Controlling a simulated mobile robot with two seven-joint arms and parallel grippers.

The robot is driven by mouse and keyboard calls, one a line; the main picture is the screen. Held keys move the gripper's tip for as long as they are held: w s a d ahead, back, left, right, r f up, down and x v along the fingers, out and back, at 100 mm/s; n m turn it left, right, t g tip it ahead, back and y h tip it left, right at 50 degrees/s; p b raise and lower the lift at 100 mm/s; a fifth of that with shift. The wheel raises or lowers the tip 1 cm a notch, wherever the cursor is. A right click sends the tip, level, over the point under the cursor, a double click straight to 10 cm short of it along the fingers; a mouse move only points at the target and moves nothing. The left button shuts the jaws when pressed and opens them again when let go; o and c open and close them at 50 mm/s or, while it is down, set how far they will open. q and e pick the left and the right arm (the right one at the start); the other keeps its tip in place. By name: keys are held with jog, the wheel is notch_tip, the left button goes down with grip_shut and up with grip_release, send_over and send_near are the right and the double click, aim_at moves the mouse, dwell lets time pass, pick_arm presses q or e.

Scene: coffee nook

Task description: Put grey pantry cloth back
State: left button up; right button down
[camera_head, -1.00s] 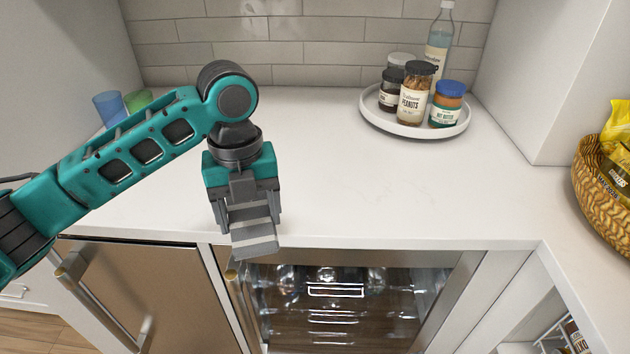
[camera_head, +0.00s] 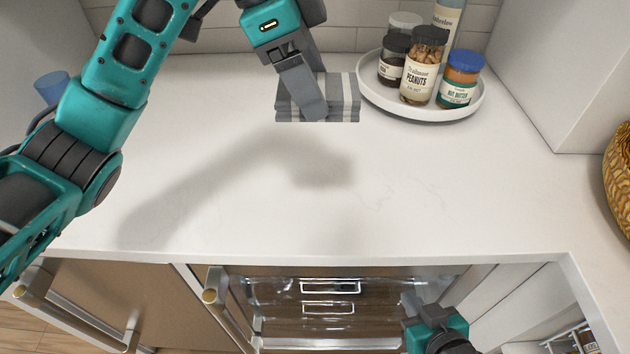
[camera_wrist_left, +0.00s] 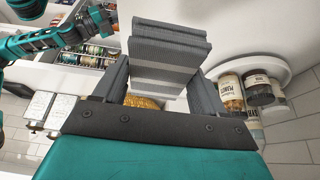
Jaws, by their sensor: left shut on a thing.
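The grey pantry cloth (camera_head: 342,97) is a folded bundle with grey and white stripes. My left gripper (camera_head: 312,100) is shut on it and holds it above the back of the white counter, just left of the round tray; the arm's shadow falls on the counter in front. In the left wrist view the cloth (camera_wrist_left: 168,55) sits between the two fingers of my left gripper (camera_wrist_left: 160,85).
The round white tray (camera_head: 398,108) holds several jars, including a peanut jar (camera_head: 424,65) and a blue-lidded jar (camera_head: 460,80), and a bottle. A blue cup (camera_head: 50,87) stands at the left. A wicker basket (camera_head: 618,185) is at the right. The middle counter (camera_head: 420,190) is clear.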

pick_arm(q)
jog(key=f+b, duration=0.2)
jog(key=f, duration=1.2)
jog(key=shift+s+b, duration=0.2)
jog(key=shift+b, duration=0.1)
notch_tip(320, 180, down, 5)
jog(key=shift+r+b, duration=0.2)
jog(key=shift+b, duration=0.1)
jog(key=shift+f, duration=0.3)
jog(key=shift+f, duration=0.1)
jog(key=o, duration=1.3)
jog(key=p+v, duration=0.2)
jog(key=v, duration=1)
